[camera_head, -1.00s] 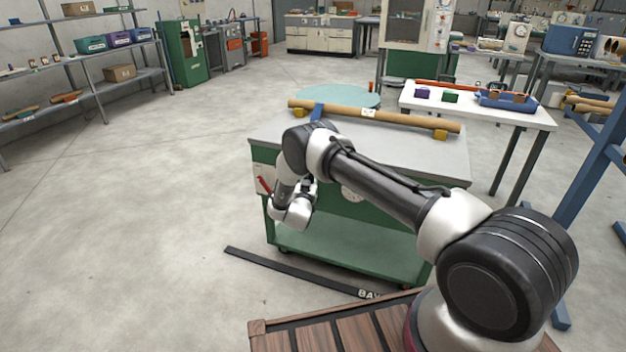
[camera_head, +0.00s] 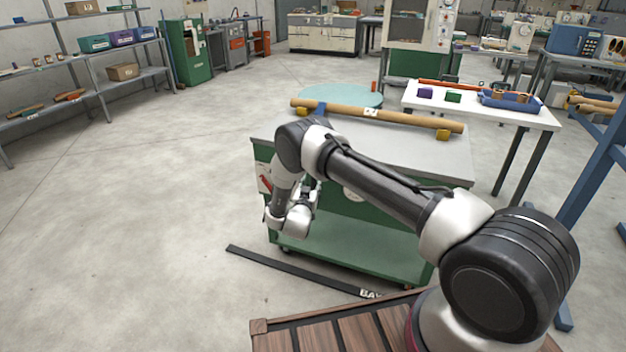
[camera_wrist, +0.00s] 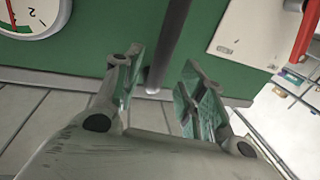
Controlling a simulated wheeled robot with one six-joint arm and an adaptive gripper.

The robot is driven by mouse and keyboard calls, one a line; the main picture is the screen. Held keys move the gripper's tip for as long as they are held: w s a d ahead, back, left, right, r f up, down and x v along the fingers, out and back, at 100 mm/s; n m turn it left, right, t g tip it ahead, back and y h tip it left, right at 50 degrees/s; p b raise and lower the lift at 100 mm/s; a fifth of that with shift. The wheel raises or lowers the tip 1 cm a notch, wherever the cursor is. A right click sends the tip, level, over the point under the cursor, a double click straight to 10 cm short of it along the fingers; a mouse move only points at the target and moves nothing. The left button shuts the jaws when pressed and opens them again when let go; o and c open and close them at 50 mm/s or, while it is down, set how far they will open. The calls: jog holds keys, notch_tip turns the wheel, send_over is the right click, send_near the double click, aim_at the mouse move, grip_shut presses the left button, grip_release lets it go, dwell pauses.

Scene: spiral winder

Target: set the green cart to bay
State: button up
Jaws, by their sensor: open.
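The green cart (camera_head: 400,264) stands just ahead of me, with a grey top (camera_head: 425,158) and an open lower shelf. A black floor strip (camera_head: 290,268) marked "BAY" lies along its near side, with the cart's near edge close to it. My gripper (camera_wrist: 158,88) is open in front of the cart's green panel (camera_wrist: 85,55). In the wrist view a dark grey bar (camera_wrist: 170,45) runs down between the two fingers, without clear contact. My arm hides part of the cart in the head view.
A long brown tube (camera_head: 385,115) rests on yellow blocks on the cart. A white dial (camera_wrist: 32,14) and a red handle (camera_wrist: 306,32) flank the bar. A white table (camera_head: 525,115) and blue frame (camera_head: 595,185) stand right. The floor at left is clear.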

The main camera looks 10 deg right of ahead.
jog(key=v, duration=0.7)
jog(key=shift+s, duration=0.35)
jog(key=shift+a, duration=0.1)
